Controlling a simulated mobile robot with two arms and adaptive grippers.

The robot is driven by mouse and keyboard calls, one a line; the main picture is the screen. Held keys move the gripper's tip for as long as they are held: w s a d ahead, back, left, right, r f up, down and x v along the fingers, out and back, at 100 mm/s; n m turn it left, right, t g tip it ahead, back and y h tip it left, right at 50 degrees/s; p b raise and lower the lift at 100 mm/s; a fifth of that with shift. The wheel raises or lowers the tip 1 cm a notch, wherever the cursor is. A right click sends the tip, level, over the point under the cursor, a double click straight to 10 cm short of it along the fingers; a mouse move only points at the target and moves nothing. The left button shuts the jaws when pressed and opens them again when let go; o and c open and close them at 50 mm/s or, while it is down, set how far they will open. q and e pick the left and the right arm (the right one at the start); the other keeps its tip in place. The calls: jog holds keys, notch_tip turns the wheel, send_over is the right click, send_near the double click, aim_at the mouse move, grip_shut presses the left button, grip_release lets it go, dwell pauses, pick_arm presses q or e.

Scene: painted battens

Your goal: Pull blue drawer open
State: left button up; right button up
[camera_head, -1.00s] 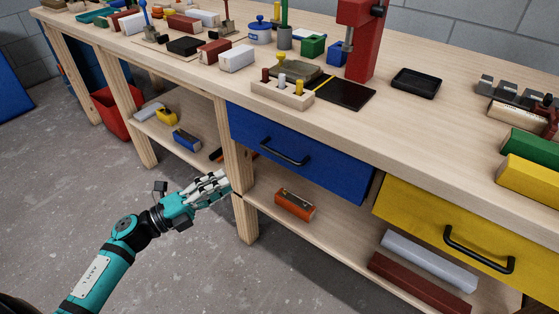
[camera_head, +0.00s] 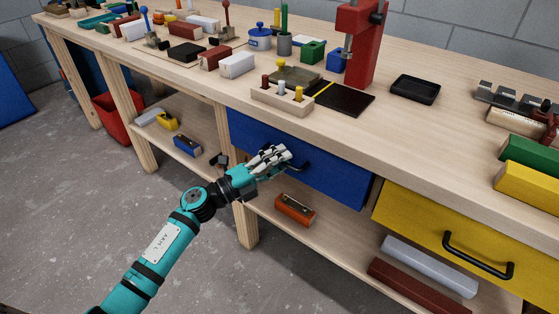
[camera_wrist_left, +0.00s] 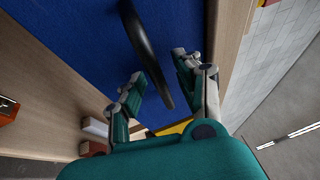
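The blue drawer (camera_head: 335,170) is shut under the bench top, and its blue front fills much of the left wrist view (camera_wrist_left: 75,45). Its black handle (camera_head: 302,166) is partly hidden behind my left gripper (camera_head: 284,154) in the head view. In the left wrist view, the curved handle (camera_wrist_left: 146,52) runs between the two spread fingers of my left gripper (camera_wrist_left: 158,68). The gripper is open, and a gap shows between each finger and the handle. My right gripper is in neither view.
A yellow drawer (camera_head: 425,232) with a black handle is to the right. The lower shelf holds an orange block (camera_head: 294,210), a grey bar (camera_head: 428,264) and a dark red bar (camera_head: 420,288). A bench leg (camera_head: 246,222) stands beside my left arm. Floor in front is clear.

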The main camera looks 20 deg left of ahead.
pick_arm(q)
grip_shut()
dwell(0.6)
